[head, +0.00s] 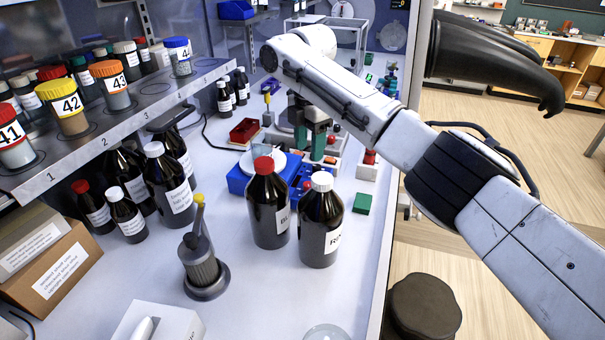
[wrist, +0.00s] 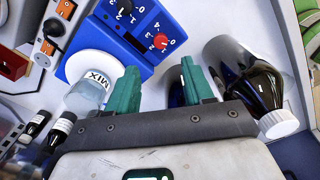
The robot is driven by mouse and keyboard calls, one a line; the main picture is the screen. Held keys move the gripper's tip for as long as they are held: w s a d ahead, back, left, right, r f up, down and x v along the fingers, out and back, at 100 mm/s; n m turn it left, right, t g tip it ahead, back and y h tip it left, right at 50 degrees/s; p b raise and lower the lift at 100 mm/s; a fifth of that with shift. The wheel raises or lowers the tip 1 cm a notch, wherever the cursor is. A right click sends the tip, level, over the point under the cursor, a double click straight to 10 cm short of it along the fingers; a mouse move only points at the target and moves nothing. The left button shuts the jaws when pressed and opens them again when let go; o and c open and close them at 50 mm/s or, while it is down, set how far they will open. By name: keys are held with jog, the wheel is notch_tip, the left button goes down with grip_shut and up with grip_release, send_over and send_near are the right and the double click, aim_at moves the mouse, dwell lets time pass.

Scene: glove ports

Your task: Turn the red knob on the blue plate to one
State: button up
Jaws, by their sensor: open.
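The blue plate (wrist: 105,42) lies under my gripper in the wrist view, with a red knob (wrist: 160,41) near its right edge. White numerals ring the knob; which one it points at is too small to tell. A black knob (wrist: 125,6) with its own numerals sits further along the plate. My gripper (wrist: 160,82) is open and empty, its two green fingers apart, with the red knob beyond the gap between them and not touched. In the head view my gripper (head: 309,138) hangs over the blue plate (head: 237,181), which bottles partly hide.
A white-capped dark bottle (wrist: 245,75) stands close to the right finger. A MIX jar (wrist: 88,92) is beside the left finger. In the head view, red-capped (head: 267,210) and white-capped (head: 320,225) bottles stand before the plate. A shelf with jars (head: 110,115) is at left.

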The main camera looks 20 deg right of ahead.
aim_at(308, 184)
notch_tip(308, 184, down, 11)
jog(key=shift+r+p, duration=0.1)
jog(key=shift+p, duration=0.8)
jog(key=shift+c, duration=0.3)
grip_shut()
